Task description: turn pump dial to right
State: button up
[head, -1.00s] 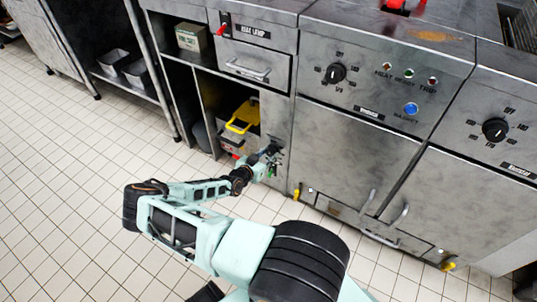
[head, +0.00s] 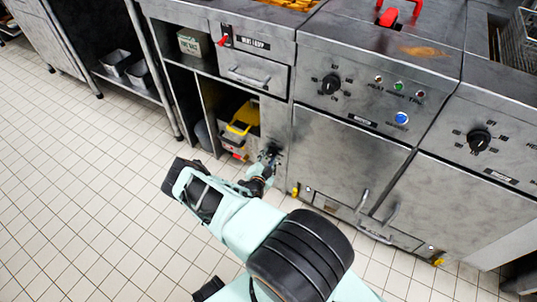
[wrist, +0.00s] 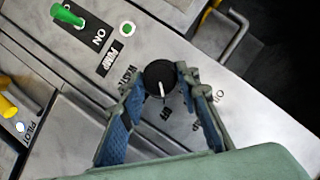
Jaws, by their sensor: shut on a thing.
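The pump dial (wrist: 159,75) is a round black knob with a white pointer line, on a grey metal panel in the wrist view. Its pointer line points down in that picture, toward a short label that looks like "OFF". My gripper (wrist: 163,82) has its blue-padded fingers on either side of the dial and is shut on it. In the head view my gripper (head: 270,153) is at the low front panel right of the open cubby; the dial there is mostly hidden.
A green switch (wrist: 68,16) marked ON, a PUMP label (wrist: 111,57) and a green lamp (wrist: 128,28) sit near the dial. A yellow-handled bin (head: 240,122) stands in the cubby. A bar handle (wrist: 233,36) is near. The tiled floor is clear at left.

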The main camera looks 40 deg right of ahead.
jog(key=m+t, duration=0.1)
jog(key=m, duration=0.1)
jog(key=d+m+t+b, duration=0.1)
jog(key=m, duration=0.1)
jog(key=shift+h, duration=0.3)
jog(key=m+t+b, duration=0.1)
jog(key=m, duration=0.1)
jog(key=m+t+h+b, duration=0.1)
jog(key=m+b, duration=0.1)
jog(key=m, duration=0.1)
jog(key=shift+m, duration=0.4)
jog(key=o, duration=1.1)
jog(key=shift+o, duration=0.2)
jog(key=shift+f, duration=0.1)
jog(key=shift+a+f, duration=0.1)
jog(key=shift+a, duration=0.05)
